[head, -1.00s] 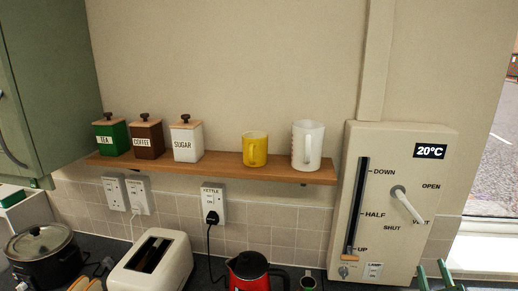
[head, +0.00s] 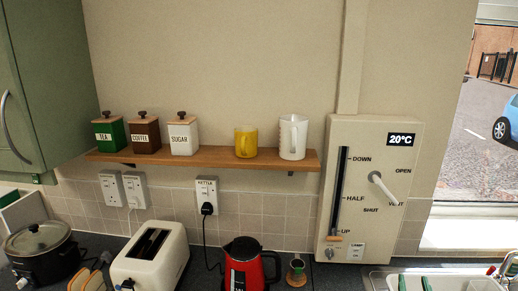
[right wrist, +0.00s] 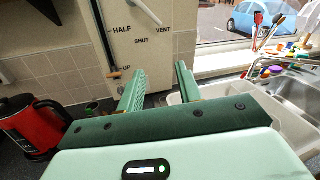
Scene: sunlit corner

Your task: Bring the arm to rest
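My right gripper (head: 414,284) shows only as two green fingertips at the bottom edge of the head view, in front of the sink. In the right wrist view my right gripper (right wrist: 160,74) is open, with a wide gap between its green fingers and nothing held. It points toward the wall panel (right wrist: 150,45) and the sink (right wrist: 205,110). My left gripper is in neither view.
A red kettle (head: 245,266), a cream toaster (head: 150,256) and a black cooker (head: 38,250) stand on the counter. A small cup (head: 297,274) is right of the kettle. A wooden shelf (head: 220,156) holds canisters, a yellow mug (head: 245,144) and a white jug (head: 292,138).

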